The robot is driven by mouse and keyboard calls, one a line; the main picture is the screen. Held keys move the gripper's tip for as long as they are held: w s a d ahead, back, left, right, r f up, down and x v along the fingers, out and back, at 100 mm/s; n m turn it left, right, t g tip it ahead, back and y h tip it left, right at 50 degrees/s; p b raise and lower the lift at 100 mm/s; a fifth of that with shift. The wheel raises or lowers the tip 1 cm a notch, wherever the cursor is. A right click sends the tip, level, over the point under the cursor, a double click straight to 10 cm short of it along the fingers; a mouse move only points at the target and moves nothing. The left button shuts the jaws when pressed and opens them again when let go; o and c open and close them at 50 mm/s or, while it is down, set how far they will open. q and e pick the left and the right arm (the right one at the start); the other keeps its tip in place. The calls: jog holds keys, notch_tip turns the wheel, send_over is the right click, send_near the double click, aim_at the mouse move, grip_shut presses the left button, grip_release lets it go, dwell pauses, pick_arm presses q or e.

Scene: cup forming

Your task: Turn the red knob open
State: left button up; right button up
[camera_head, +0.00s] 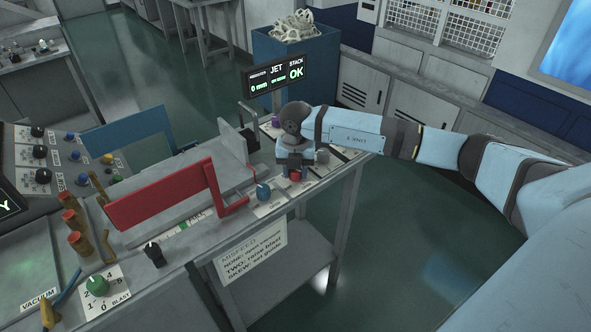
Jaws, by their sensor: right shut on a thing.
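The red knob (295,177) is at the right end of the machine bench, on a pale labelled plate. My right gripper (295,169) comes down over it from above and is shut on it. The gripper hides the upper part of the knob, and I cannot tell its turn angle. My right arm reaches in from the right edge. My left gripper is out of view.
Close by stand a blue knob (263,191), a grey knob (322,156) and a purple knob (276,122). A display (276,77) reading "OK" stands behind. A red guard (160,196) lies to the left. Open floor is at the right.

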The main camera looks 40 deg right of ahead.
jog(key=shift+m, duration=0.6)
jog(key=o, duration=0.9)
jog(key=shift+r, duration=0.1)
notch_tip(320, 180, up, 14)
jog(key=shift+f+b, duration=0.15)
jog(key=shift+b, duration=0.6)
